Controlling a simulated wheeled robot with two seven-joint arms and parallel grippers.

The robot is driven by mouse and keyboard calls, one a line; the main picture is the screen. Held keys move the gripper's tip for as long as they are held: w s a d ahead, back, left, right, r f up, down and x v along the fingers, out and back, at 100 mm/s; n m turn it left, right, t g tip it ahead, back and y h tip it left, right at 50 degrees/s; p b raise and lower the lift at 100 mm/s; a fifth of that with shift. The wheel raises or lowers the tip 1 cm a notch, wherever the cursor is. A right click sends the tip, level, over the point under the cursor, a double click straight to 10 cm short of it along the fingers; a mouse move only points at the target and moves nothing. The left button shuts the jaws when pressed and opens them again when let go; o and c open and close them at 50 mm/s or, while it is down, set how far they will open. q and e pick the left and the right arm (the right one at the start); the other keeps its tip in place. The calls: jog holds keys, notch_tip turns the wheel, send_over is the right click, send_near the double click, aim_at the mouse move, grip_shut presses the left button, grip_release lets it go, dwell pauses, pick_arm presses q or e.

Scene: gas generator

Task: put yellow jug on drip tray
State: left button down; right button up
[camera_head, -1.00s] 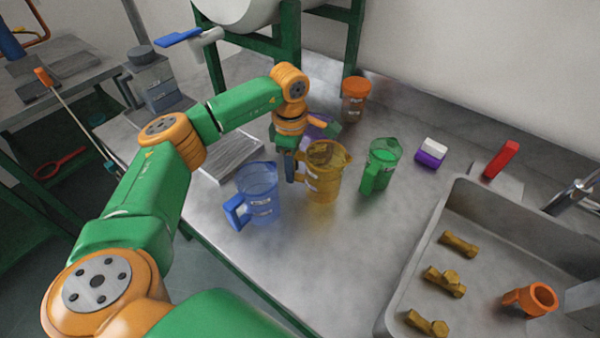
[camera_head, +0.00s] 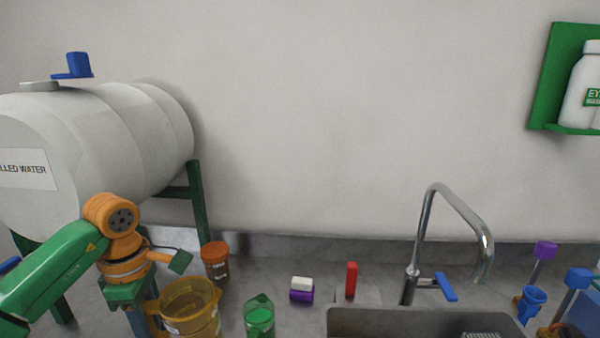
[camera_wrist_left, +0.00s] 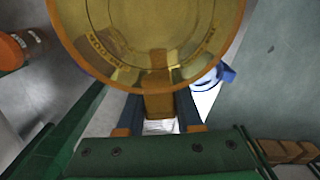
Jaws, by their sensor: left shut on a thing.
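The clear yellow jug (camera_head: 190,310) is at the bottom of the head view, cut off by the lower edge. Its wide round mouth (camera_wrist_left: 150,35) fills the top middle of the left wrist view. My left gripper (camera_head: 147,318) is at the jug's left side. In the wrist view its two dark fingers (camera_wrist_left: 158,112) are shut on the jug's handle. I cannot tell whether the jug touches the bench. The drip tray is not in the head view; a pale ridged patch below the handle in the wrist view may be part of it. My right gripper is not in view.
The white water tank (camera_head: 100,140) stands at the left on a green frame. An orange-brown jar (camera_head: 215,262) is behind the jug. A green jug (camera_head: 259,318) is to its right. The sink (camera_head: 420,322) and faucet are further right. The blue jug (camera_wrist_left: 207,82) shows in the wrist view.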

pick_arm(q)
jog(key=s+d+f+m+b, duration=0.1)
jog(key=s+d+f+m, duration=0.3)
jog(key=m, duration=0.6)
jog(key=s+d+f+m+b, duration=0.2)
jog(key=s+d+m, duration=0.3)
jog(key=m, duration=0.4)
jog(key=shift+s+d+f+m, duration=0.35)
jog(key=shift+s+f+m, duration=0.05)
jog(key=shift+s+f, duration=0.5)
jog(key=shift+r, duration=0.1)
